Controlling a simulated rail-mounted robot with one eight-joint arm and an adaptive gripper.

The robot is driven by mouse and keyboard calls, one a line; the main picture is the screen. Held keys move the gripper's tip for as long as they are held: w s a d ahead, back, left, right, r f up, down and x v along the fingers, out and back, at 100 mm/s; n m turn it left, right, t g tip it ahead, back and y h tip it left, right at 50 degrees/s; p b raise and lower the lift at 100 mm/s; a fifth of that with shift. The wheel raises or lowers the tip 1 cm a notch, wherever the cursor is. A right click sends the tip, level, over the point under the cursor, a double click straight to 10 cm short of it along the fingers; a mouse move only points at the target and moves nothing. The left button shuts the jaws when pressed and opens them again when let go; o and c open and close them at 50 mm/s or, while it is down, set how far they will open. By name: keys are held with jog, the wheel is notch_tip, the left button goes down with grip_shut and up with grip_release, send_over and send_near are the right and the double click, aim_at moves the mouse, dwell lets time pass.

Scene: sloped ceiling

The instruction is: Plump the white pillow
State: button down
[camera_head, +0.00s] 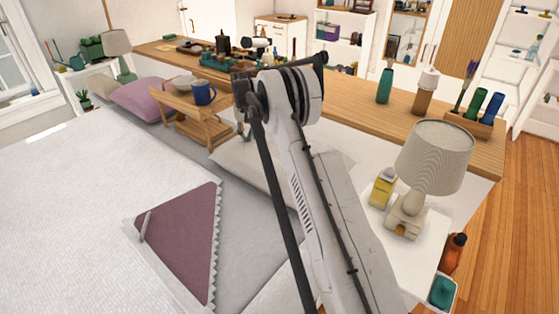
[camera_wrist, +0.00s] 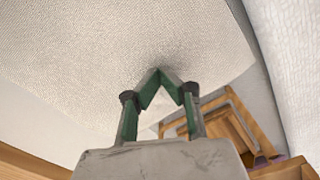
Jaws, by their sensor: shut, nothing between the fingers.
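The white pillow (camera_head: 232,160) lies at the head of the bed, right of the wooden bed tray in the head view. My arm covers part of it. In the wrist view the white pillow (camera_wrist: 110,45) fills the upper left and middle as a pale woven surface. My gripper (camera_wrist: 160,72) has its two green fingers shut with the tips together and nothing between them. The tips are right at the pillow's surface, with a soft shadow around them; I cannot tell whether they press in. In the head view my gripper is mostly hidden behind my arm.
The wooden bed tray (camera_head: 178,102) carries a blue mug (camera_head: 204,93) close beside the pillow. A purple pillow (camera_head: 140,98) lies farther left. A lamp (camera_head: 434,160) and yellow bottle (camera_head: 383,187) stand at right. A folded purple cloth (camera_head: 185,240) lies on the bed.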

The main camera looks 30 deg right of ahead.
jog(key=shift+r+p, duration=0.4)
jog(key=shift+r, duration=1.3)
jog(key=shift+f, duration=0.2)
jog(key=shift+f+b, duration=0.35)
jog(key=shift+f+b, duration=0.7)
jog(key=shift+f, duration=0.5)
jog(key=shift+r, duration=0.1)
jog(key=shift+r+p, duration=0.5)
jog(key=shift+r, duration=1.1)
